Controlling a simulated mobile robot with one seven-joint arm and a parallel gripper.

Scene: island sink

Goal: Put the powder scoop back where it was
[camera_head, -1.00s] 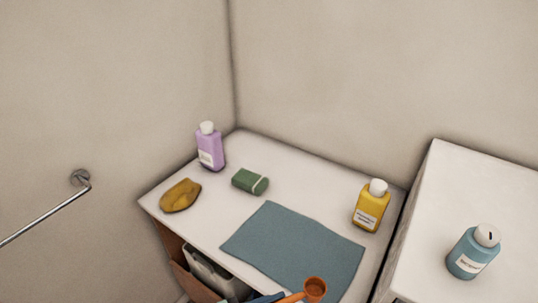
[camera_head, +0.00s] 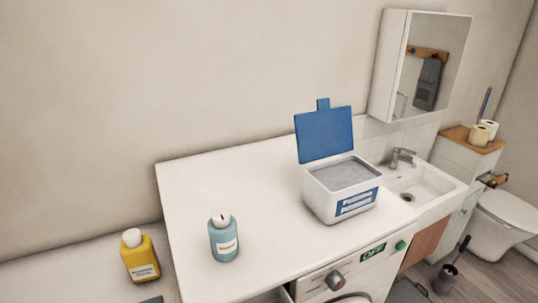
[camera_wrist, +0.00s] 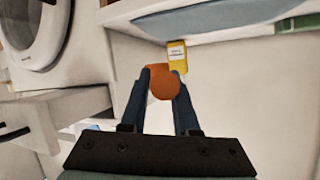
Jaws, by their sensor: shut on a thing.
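My gripper (camera_wrist: 161,74) shows in the wrist view, shut on the orange powder scoop (camera_wrist: 162,87), whose round end sits between the two dark fingers. Neither my gripper nor the scoop is in the head view. In the head view a white box (camera_head: 322,205) with blue labels stands on the white top above the washing machine, left of the sink. Its blue lid (camera_head: 325,135) is up, and grey powder (camera_head: 345,173) shows inside. The box is not seen in the wrist view.
A teal bottle (camera_head: 223,243) stands left of the box. A yellow bottle (camera_head: 141,260) is on the lower counter; it also shows in the wrist view (camera_wrist: 177,56), near the blue mat (camera_wrist: 215,18). The sink (camera_head: 425,190) is right of the box. The washing machine (camera_head: 335,280) is below.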

